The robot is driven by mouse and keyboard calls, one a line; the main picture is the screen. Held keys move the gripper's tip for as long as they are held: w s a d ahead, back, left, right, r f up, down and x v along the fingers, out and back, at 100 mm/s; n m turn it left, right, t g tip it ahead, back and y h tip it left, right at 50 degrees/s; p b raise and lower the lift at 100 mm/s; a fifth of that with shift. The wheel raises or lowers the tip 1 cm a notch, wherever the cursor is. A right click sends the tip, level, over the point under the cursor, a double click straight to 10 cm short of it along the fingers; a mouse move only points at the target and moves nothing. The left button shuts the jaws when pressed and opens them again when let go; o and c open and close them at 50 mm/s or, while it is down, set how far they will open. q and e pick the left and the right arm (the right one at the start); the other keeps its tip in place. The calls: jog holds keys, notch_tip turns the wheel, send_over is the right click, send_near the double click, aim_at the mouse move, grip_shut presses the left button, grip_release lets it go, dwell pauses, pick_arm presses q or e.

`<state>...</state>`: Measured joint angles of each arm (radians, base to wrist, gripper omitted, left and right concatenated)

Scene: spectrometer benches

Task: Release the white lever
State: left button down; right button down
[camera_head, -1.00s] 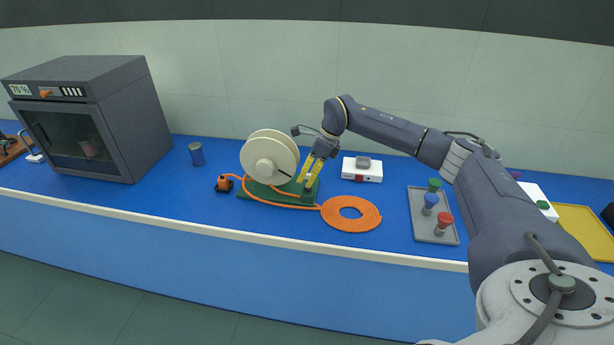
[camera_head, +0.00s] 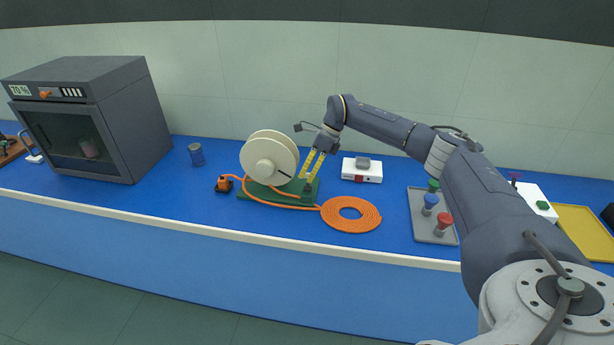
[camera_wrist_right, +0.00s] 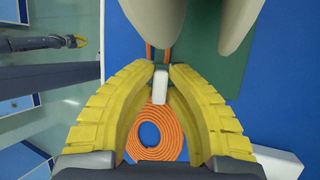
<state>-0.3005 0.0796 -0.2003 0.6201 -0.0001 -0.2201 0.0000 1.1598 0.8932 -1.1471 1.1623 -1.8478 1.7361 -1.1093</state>
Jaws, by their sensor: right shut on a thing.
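The white lever (camera_wrist_right: 161,86) shows in the right wrist view as a small white block between my yellow fingertips. My right gripper (camera_wrist_right: 161,72) is shut on it; it also shows in the head view (camera_head: 307,179), at the right end of the green base (camera_head: 263,193) that carries the cream reel (camera_head: 268,158). In the head view I cannot make out the lever at the fingertips. My left gripper (camera_wrist_right: 76,41) is small at the upper left of the right wrist view, away from the reel; its opening is unclear.
An orange cable runs from the reel to a flat coil (camera_head: 350,226) in front. A white box (camera_head: 362,175) stands right of the gripper. A grey tray (camera_head: 432,240) holds coloured-topped pieces. A blue can (camera_head: 196,154) and a dark oven (camera_head: 90,115) stand left.

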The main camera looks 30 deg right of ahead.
jog(key=shift+w+d+f+g+y, duration=0.15)
jog(key=shift+d+f+g+y, duration=0.1)
jog(key=shift+g+y, duration=0.4)
jog(key=c, duration=1.4)
grip_release()
jog(key=v, duration=1.2)
jog(key=shift+r, duration=0.1)
